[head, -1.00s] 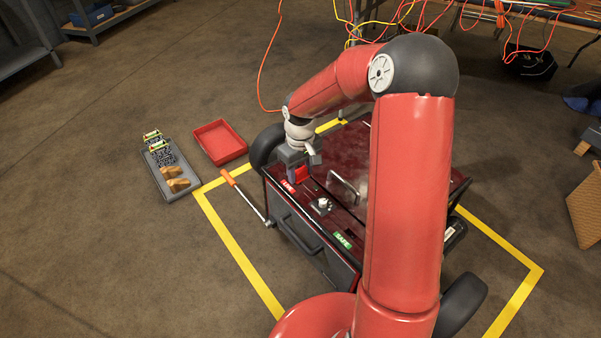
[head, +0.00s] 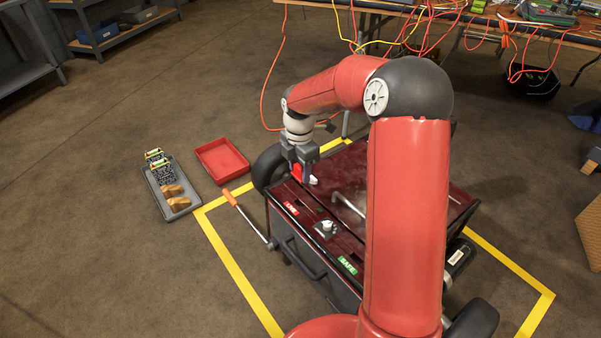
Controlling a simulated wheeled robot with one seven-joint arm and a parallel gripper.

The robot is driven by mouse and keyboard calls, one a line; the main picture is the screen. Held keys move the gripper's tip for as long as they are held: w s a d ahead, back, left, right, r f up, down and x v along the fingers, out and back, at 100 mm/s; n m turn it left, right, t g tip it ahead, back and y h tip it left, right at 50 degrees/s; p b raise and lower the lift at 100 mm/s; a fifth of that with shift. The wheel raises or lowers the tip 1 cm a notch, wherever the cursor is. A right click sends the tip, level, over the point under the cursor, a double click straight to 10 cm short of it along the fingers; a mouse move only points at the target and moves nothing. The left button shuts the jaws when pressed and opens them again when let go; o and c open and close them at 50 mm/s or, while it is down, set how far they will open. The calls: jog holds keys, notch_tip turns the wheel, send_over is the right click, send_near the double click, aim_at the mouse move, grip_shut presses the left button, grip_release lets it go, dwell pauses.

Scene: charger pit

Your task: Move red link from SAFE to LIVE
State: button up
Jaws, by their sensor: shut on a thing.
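The red link (head: 297,173) is between the fingers of my gripper (head: 301,174), which is shut on it. The fingers hide part of the link. It is over the far left end of the dark red charger top (head: 330,190), up and behind the white-on-red LIVE label (head: 292,208). I cannot tell whether the link touches the top or hangs above it. The green SAFE label (head: 348,265) is at the near right end of the same front strip, and no link shows beside it. A small light knob (head: 326,227) stands between the labels.
A metal handle (head: 346,204) rises from the charger top. An orange-handled rod (head: 246,215) sticks out at its left. A red tray (head: 222,160) and a grey tray (head: 152,191) lie on the floor to the left. Orange and yellow cables hang behind. My arm covers the charger's right part.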

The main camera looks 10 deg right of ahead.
aim_at(300, 178)
jog(key=shift+n, duration=0.3)
jog(key=shift+f+b, duration=3.15)
jog(key=shift+f, duration=1.3)
jog(key=shift+f+b, duration=0.5)
jog(key=shift+f, duration=0.85)
jog(key=o, duration=1.1)
jog(key=shift+c, duration=0.2)
jog(key=shift+r+p, duration=0.85)
jog(key=shift+r, duration=3)
